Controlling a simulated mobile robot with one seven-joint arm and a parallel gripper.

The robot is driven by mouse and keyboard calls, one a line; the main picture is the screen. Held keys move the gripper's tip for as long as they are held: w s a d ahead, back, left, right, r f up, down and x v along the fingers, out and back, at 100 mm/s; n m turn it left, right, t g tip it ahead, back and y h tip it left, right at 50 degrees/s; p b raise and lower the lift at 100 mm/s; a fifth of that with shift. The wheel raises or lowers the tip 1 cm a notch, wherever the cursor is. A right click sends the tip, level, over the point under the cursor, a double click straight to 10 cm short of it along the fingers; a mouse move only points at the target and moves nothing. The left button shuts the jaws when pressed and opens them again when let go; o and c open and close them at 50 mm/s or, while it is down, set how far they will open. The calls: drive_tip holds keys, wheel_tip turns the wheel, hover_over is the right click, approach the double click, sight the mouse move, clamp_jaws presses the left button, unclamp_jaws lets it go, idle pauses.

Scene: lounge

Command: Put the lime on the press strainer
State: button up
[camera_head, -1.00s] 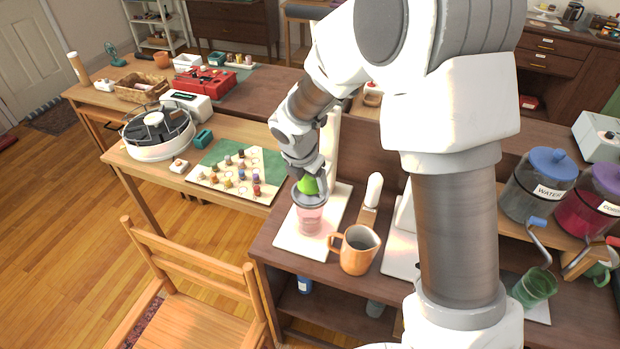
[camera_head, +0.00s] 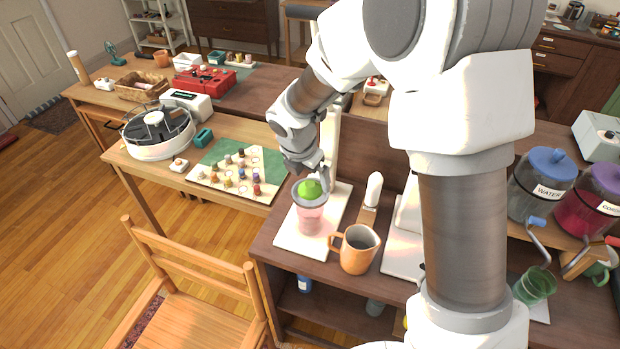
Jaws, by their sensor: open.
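The green lime (camera_head: 310,189) sits on top of the press strainer (camera_head: 309,203), a grey-rimmed piece at the top of a pinkish clear cup (camera_head: 311,219). The cup stands on a white board (camera_head: 290,240) on the dark wooden table. My gripper (camera_head: 323,178) is open, just behind and to the right of the lime. The lime appears free of the fingers, though whether one finger still touches it cannot be told. My arm covers the right middle of the view.
An orange mug (camera_head: 357,250) stands close to the right of the cup. A white upright post (camera_head: 330,145) rises behind it. Water (camera_head: 540,185) and red-filled (camera_head: 585,205) jars stand at the far right. A wooden chair (camera_head: 195,290) is in front.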

drive_tip(key=s+a+b, duration=0.2)
drive_tip(key=s+a, duration=0.3)
drive_tip(key=s, duration=0.6)
drive_tip(key=s+d+r+m, duration=0.4)
drive_tip(key=d+r+m, duration=0.8)
drive_tip(key=d+m, duration=0.15)
drive_tip(key=s+d+r+m+t+y, duration=0.1)
drive_tip(key=s+d+r+m+t, duration=0.1)
drive_tip(key=s+d+r+m, duration=0.3)
drive_tip(key=s+d+m, duration=0.1)
drive_tip(key=s+m, duration=0.3)
drive_tip(key=m, duration=0.6)
drive_tip(key=shift+s+y, duration=0.25)
drive_tip(key=shift+y, duration=0.05)
